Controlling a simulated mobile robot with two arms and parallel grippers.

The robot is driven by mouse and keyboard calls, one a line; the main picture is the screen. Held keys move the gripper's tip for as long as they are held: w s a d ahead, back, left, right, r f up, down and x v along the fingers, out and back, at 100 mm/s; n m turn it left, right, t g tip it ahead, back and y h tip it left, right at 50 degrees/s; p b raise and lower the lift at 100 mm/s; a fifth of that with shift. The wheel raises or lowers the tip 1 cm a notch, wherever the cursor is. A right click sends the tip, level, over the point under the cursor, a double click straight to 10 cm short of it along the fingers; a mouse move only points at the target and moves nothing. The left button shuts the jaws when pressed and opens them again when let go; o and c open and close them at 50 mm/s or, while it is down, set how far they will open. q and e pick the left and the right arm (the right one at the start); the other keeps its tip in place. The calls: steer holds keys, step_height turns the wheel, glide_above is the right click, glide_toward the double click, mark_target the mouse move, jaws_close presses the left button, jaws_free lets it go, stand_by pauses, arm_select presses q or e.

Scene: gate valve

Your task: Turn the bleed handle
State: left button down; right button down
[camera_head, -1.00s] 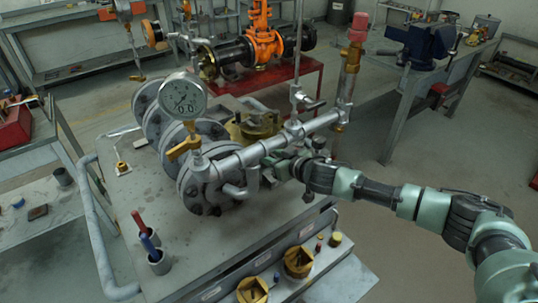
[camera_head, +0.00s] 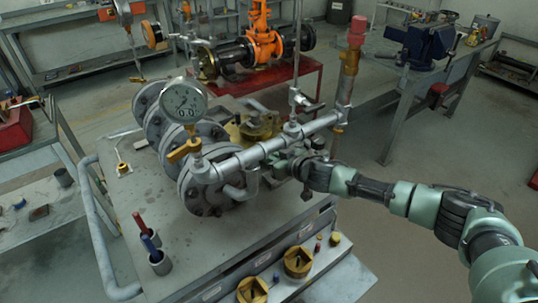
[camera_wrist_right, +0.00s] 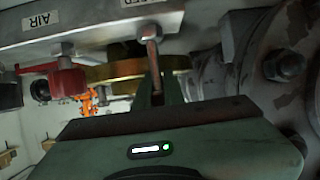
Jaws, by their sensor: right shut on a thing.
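The bleed handle (camera_wrist_right: 152,57) is a thin, worn, copper-brown lever. It hangs below a metal bar beside a partly hidden label ending in "EED" (camera_wrist_right: 138,3). My right gripper (camera_wrist_right: 158,88) is shut on the handle from below in the right wrist view. In the head view, my right gripper (camera_head: 285,166) is beside the silver pipe manifold (camera_head: 270,147), which hides the handle there. A round pressure gauge (camera_head: 184,100) stands at the manifold's left end and appears to read 0.0. My left gripper is not in view.
A red valve part (camera_wrist_right: 67,80) hangs under the "AIR" label (camera_wrist_right: 36,21). A bolted grey flange (camera_wrist_right: 290,75) is close on the right. Flanges (camera_head: 205,190), a red-topped fitting (camera_head: 355,30) and two cups (camera_head: 159,263) stand around the workbench.

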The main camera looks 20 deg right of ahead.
steer(key=n+g+y+p, duration=0.1)
steer(key=p, duration=0.1)
steer(key=n+y+p, duration=0.1)
steer(key=shift+a+r+n+g+p, duration=0.2)
steer(key=shift+r+n+g+p, duration=0.1)
steer(key=shift+r+g+p, duration=0.1)
steer(key=shift+f+n+y, duration=0.2)
steer(key=shift+n+y, duration=0.2)
steer(key=shift+y, duration=0.1)
steer(key=shift+s+a+f+n+g+y, duration=0.1)
steer(key=shift+s+n+g+y, duration=0.05)
steer(key=shift+n+g+y, duration=0.3)
steer(key=shift+s+a+f+n+g+y+b, duration=0.15)
steer(key=shift+n+g+y+b, duration=0.35)
steer(key=shift+b, duration=0.25)
steer(key=shift+s+n+g+y+b, duration=0.1)
steer(key=shift+n+g+y+b, duration=0.35)
steer(key=shift+n+g+b, duration=0.25)
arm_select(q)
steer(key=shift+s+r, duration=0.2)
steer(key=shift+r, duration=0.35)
arm_select(e)
steer(key=shift+s+a, duration=0.1)
steer(key=shift+n, duration=0.25)
